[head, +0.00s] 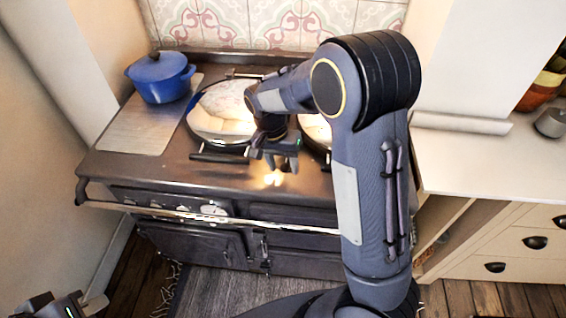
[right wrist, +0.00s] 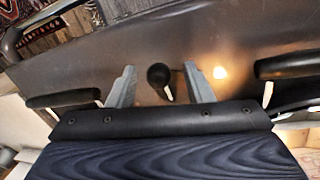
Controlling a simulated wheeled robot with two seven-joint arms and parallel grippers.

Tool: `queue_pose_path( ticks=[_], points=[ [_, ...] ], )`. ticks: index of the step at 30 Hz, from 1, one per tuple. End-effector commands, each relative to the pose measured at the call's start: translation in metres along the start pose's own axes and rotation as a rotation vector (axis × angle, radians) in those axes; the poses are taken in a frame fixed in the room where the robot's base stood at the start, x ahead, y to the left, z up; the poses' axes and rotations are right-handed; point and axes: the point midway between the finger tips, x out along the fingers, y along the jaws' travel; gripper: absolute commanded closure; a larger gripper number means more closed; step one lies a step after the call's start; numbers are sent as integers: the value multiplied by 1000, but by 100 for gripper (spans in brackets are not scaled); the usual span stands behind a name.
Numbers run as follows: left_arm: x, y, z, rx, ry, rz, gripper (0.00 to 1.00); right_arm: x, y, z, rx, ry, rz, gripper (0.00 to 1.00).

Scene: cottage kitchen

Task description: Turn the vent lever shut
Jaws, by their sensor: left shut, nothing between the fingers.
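The vent lever (right wrist: 158,76) shows in the right wrist view as a round black knob on a short pale stem, against the dark top of the range cooker. My right gripper (right wrist: 160,68) is open, with one grey finger on either side of the knob. Gaps show between the knob and both fingers. In the head view my right gripper (head: 280,162) hangs over the front part of the cooker top, and I cannot make out the lever there. My left gripper (head: 55,306) is shut and empty at the bottom left corner, far from the cooker.
The range cooker (head: 130,172) has two round shiny lids, one (head: 215,112) left of my right arm and one partly behind it. A blue pot (head: 161,77) stands at the back left. A front rail (head: 150,209) runs along the cooker. A counter (head: 480,160) is at right.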

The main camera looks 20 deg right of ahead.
Motion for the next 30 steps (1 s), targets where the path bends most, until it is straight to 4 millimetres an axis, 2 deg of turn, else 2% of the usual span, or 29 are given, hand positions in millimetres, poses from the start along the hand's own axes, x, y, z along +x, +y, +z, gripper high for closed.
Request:
queue_pose_path(
  ticks=[5, 8, 15, 21, 30],
  points=[
    [0, 0, 0, 0, 0, 0, 100, -1, 0, 0, -1, 0, 1, 54],
    [1, 0, 1, 0, 0, 0, 100, -10, 0, 0, -1, 1, -1, 54],
    [4, -2, 2, 0, 0, 0, 100, -51, -1, 0, 0, 2, -4, 54],
    [5, -2, 2, 0, 0, 0, 100, -74, 0, 0, -1, 1, -1, 54],
    [5, -2, 2, 0, 0, 0, 100, -78, 0, 0, 0, 0, 0, 54]
  ],
)
